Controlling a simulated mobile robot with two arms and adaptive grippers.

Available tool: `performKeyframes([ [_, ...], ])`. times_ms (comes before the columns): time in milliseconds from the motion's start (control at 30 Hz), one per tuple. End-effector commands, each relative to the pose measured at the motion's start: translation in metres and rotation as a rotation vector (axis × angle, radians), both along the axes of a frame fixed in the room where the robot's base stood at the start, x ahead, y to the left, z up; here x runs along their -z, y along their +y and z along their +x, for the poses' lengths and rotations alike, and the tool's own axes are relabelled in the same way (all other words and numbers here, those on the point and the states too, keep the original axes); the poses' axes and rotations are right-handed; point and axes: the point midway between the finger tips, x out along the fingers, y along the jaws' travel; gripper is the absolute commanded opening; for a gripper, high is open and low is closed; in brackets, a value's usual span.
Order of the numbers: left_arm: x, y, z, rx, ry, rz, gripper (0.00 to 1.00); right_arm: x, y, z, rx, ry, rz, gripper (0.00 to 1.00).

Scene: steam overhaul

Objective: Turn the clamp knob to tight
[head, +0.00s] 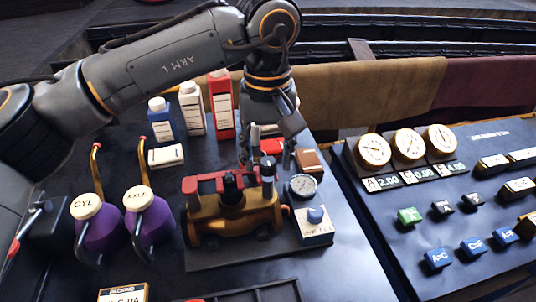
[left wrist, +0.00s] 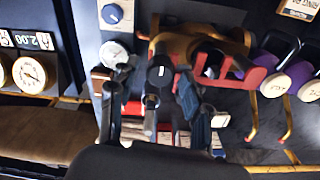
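A brass fixture (head: 236,222) with a red clamp bar (head: 203,184) stands on the dark bench. A dark knob on a post (head: 267,172) stands at the bar's right end; I take it for the clamp knob. It also shows in the left wrist view (left wrist: 160,72). A second black knob (head: 232,188) stands near the bar's middle. My left gripper (head: 266,158) points down over the right-hand knob. Its fingers are apart, and in the left wrist view (left wrist: 156,76) the knob appears between them. I cannot tell whether they touch it. My right gripper is not in view.
A gauge (head: 302,186) and a box with a blue knob (head: 315,215) stand close right of the fixture. Two purple-bodied handles (head: 148,222) stand left. Bottles (head: 192,108) stand behind. A panel with dials (head: 407,147) is farther right.

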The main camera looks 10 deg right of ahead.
Motion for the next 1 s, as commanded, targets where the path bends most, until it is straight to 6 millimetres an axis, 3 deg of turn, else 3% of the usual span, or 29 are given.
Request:
performKeyframes([
  [367, -0.004, 0.000, -0.001, 0.001, 0.002, 0.003, 0.52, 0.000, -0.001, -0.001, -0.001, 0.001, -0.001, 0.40],
  [800, -0.088, 0.000, -0.001, 0.001, 0.002, 0.002, 0.52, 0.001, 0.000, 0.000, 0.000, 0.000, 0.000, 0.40],
  [1000, -0.113, 0.000, 0.000, 0.000, 0.003, 0.002, 0.52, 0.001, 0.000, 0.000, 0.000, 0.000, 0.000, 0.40],
])
